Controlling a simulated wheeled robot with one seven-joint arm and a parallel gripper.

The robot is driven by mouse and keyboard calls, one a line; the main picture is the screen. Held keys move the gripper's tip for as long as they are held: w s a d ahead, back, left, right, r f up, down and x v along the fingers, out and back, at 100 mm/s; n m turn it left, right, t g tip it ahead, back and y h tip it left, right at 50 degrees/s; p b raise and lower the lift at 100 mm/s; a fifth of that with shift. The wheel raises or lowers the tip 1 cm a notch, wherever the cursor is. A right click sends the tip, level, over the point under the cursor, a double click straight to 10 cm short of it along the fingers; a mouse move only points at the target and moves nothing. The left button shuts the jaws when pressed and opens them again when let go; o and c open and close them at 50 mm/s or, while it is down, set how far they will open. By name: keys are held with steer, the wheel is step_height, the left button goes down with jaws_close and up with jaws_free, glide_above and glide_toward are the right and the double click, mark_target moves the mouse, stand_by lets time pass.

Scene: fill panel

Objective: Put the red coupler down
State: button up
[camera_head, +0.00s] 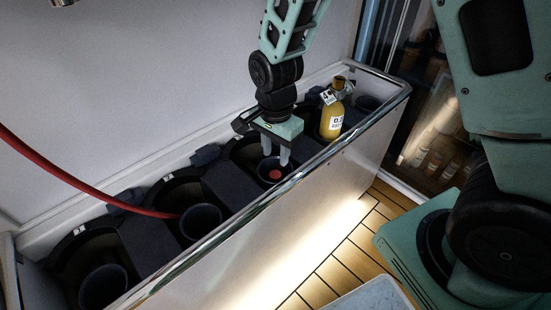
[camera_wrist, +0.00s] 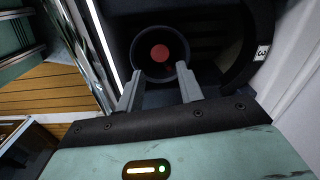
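A round red piece (camera_head: 275,174), which looks like the red coupler, sits inside a dark round cup (camera_head: 262,181) in the panel. In the wrist view the red face (camera_wrist: 160,53) is centred in the dark cup (camera_wrist: 138,66). My gripper (camera_head: 276,162) points down at this cup. In the wrist view its two grey fingers (camera_wrist: 160,88) are spread apart near the cup's lower edge, with nothing visibly clamped between them. I cannot tell whether the fingertips touch the rim.
A red hose (camera_head: 95,190) runs from the left to near another dark cup (camera_head: 201,222). A further cup (camera_head: 103,287) is at lower left. A yellow bottle (camera_head: 332,118) with tags stands right of my gripper. A shiny rail (camera_head: 215,240) edges the panel's front.

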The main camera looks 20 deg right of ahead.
steer(key=s+a+r+n, duration=0.3)
steer(key=s+r+n, duration=0.4)
steer(key=s+n, duration=0.3)
steer(key=s+a+r+n, duration=0.3)
steer(key=s+r+n, duration=0.4)
steer(key=s+n, duration=0.3)
steer(key=shift+a+r+n+y+p, duration=0.15)
steer(key=shift+n+y+p, duration=0.15)
steer(key=shift+p, duration=0.1)
step_height(320, 180, up, 28)
steer(key=p, duration=2.8)
